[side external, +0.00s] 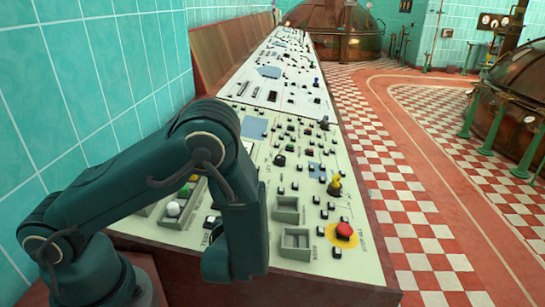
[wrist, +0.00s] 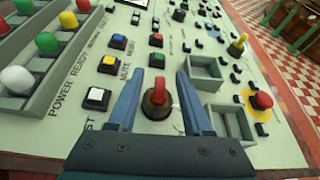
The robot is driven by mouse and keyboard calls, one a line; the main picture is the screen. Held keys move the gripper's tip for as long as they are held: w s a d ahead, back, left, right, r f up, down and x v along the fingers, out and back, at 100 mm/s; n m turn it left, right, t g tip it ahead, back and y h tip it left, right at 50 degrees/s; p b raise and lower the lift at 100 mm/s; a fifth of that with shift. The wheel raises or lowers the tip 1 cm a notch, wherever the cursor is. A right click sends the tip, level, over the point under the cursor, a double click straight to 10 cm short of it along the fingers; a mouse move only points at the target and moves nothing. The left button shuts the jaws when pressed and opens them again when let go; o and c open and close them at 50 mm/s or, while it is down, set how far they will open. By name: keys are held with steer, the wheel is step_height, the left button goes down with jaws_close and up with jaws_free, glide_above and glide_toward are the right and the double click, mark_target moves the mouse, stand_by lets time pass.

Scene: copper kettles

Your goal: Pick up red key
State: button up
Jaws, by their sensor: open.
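The red key (wrist: 159,92) stands upright in a round dark switch on the pale control panel (wrist: 85,140), in the middle of the wrist view. My gripper (wrist: 157,80) is open, with one finger to the left of the key and one to the right in that view. Gaps show between the key and both fingers, and nothing is held. How far the fingertips are above the panel is hard to tell. In the side external view my gripper (side external: 236,268) hangs at the near end of the panel, and I cannot make out the red key there.
A red mushroom button on a yellow base (wrist: 261,101) and a yellow key (wrist: 237,46) lie to the right. Open grey trays (wrist: 230,123) stand right of my gripper. Colored bulbs in racks (wrist: 47,44) and small square buttons (wrist: 97,97) are to the left.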

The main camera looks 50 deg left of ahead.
jaws_close()
steer(key=shift+r, duration=0.1)
steer(key=shift+r, duration=4.9)
